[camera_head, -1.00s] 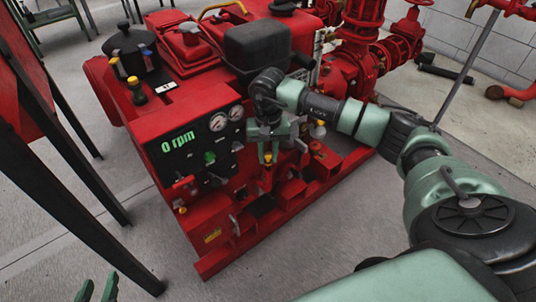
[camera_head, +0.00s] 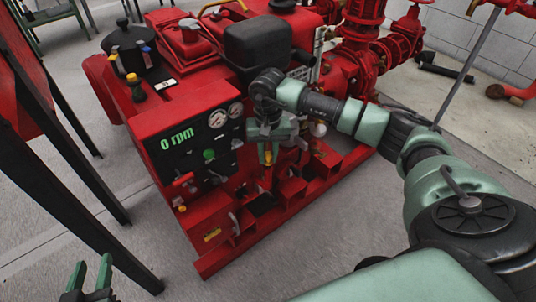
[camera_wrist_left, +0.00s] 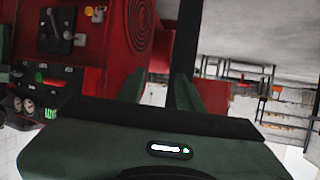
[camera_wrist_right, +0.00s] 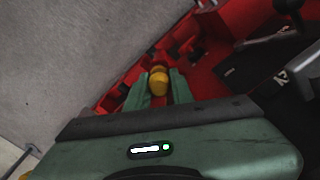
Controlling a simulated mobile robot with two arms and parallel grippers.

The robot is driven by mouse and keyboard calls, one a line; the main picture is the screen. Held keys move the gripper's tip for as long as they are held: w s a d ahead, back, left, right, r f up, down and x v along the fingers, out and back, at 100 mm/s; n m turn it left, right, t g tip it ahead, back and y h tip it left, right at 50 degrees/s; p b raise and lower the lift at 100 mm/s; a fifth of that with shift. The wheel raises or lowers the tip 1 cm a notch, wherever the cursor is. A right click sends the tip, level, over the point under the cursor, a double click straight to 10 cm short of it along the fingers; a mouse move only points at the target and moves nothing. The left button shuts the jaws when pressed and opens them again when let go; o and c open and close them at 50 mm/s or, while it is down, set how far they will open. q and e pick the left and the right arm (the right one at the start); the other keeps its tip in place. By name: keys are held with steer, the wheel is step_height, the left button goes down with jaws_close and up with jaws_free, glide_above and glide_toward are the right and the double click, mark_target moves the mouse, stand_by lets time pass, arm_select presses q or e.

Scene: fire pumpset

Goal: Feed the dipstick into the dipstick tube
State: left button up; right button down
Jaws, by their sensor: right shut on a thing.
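The dipstick's thin rod is too small or hidden to make out. A second yellow-orange piece shows just beyond the handle; I cannot tell whether it is the tube's mouth. The dipstick tube cannot be made out clearly. My left gripper (camera_head: 91,275) is open and empty at the bottom left, away from the engine.
The red pumpset (camera_head: 200,120) has a panel reading 0 rpm (camera_head: 177,139) with gauges (camera_head: 218,118). Its red base rail (camera_head: 285,215) runs along the near side. A dark-legged red stand (camera_head: 65,170) is at the left. The grey floor in front is clear.

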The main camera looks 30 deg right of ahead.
steer(key=shift+f+b, duration=0.55)
steer(key=shift+f, duration=0.15)
steer(key=c, duration=1.1)
jaws_free()
steer(key=shift+c, duration=0.2)
arm_select(q)
steer(key=r+t, duration=0.1)
steer(key=w+r+t, duration=0.1)
steer(key=r, duration=0.1)
steer(key=d+r+h, duration=0.1)
steer(key=shift+w+d+r+t, duration=0.1)
steer(key=shift+w+r+t, duration=0.2)
steer(key=shift+w+t, duration=0.1)
arm_select(e)
step_height(320, 180, up, 8)
steer(key=shift+f+p, duration=0.1)
steer(key=shift+p, duration=0.9)
arm_select(q)
steer(key=s+a+f+g+y, duration=0.1)
steer(key=s+f+g, duration=0.3)
steer(key=f, duration=0.4)
steer(key=shift+s+a+g+y, duration=0.15)
steer(key=shift+a+g+y, duration=0.15)
steer(key=shift+a+g, duration=0.35)
